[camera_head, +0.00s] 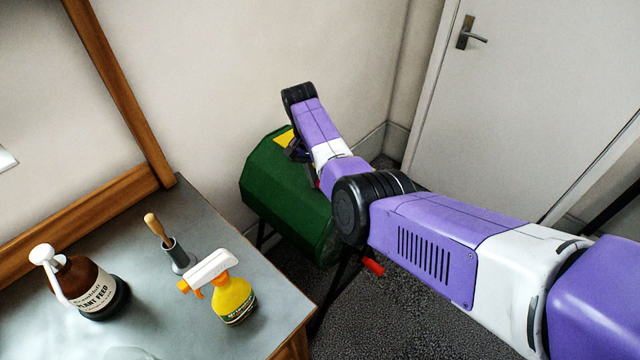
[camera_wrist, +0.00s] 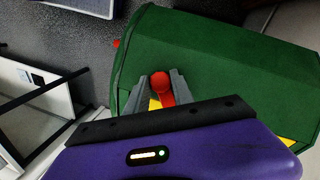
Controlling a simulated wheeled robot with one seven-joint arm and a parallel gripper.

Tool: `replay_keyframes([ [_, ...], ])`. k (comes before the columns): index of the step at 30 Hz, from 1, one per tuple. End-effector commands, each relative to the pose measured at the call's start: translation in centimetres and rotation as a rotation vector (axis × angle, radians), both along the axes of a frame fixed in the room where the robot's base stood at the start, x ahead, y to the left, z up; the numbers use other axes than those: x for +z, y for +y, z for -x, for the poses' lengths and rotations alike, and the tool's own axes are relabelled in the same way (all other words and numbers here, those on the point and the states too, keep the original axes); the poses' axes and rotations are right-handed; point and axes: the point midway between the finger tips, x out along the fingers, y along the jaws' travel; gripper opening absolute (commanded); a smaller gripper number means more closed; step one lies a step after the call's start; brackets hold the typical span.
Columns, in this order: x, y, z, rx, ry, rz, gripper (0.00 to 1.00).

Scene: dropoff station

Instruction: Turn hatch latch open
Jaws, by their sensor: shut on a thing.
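The hatch is on a green drum-like container (camera_head: 278,187) on dark legs, beside the wall. It also fills the upper right of the wrist view (camera_wrist: 230,55). A red latch (camera_wrist: 161,84) shows in the wrist view between the two grey fingers of my gripper (camera_wrist: 161,90), which is shut on it. A yellow patch (camera_wrist: 154,104) lies under the latch. In the head view my gripper (camera_head: 300,157) is at the drum's upper side, and my arm hides most of the latch there. I cannot tell the latch's exact angle.
A grey-topped table (camera_head: 140,240) at the left bears a plant feed bottle (camera_head: 92,287), a yellow spray bottle (camera_head: 233,298) and a wooden-handled tool in a holder (camera_head: 176,252). A red handle (camera_head: 373,266) sticks out below the drum. A white door (camera_head: 530,110) stands at the right.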

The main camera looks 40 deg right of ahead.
Motion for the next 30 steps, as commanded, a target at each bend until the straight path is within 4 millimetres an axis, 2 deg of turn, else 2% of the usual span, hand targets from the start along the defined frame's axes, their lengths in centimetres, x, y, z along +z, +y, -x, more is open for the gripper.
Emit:
replay_keyframes([
  [18, -0.30, 0.22, -0.29, 0.523, 0.250, 0.010, 0.00],
  [30, -0.19, 0.34, -0.33, 0.767, 0.364, 0.014, 0.00],
])
